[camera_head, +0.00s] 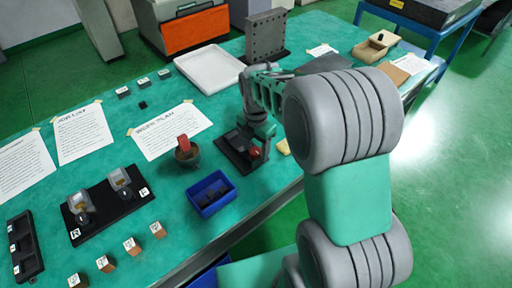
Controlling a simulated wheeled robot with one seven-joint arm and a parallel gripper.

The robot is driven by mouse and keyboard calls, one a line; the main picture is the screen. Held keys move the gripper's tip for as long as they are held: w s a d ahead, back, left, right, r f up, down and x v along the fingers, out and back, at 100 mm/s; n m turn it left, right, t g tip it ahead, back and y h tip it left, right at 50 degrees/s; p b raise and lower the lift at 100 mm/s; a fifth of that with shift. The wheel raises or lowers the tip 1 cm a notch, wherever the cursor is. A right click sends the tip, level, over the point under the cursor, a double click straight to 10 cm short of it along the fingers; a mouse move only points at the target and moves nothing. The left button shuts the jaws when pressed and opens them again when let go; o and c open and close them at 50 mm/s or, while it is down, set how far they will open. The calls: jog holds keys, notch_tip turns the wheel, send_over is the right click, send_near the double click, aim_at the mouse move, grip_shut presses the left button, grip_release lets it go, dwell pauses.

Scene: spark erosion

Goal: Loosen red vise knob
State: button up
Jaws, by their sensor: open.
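The red vise knob (255,153) shows at the right side of a small dark vise (235,139). The vise stands on a black base plate (231,156) near the table's front edge. My gripper (261,142) is open, pointing down just above and beside the knob. My wrist and forearm cover part of the vise's far right side. Whether the fingers are around the knob or touching it is too small to tell.
A blue bin (222,201) with dark items and a brown round pot (187,160) holding a red object stand left of the vise. A white tray (208,69) lies behind. Labelled blocks and a black fixture plate (98,225) fill the front left.

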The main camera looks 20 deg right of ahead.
aim_at(256, 150)
notch_tip(256, 150, up, 8)
jog(key=shift+f+b, duration=0.1)
jog(key=shift+b, duration=0.25)
dwell(0.4)
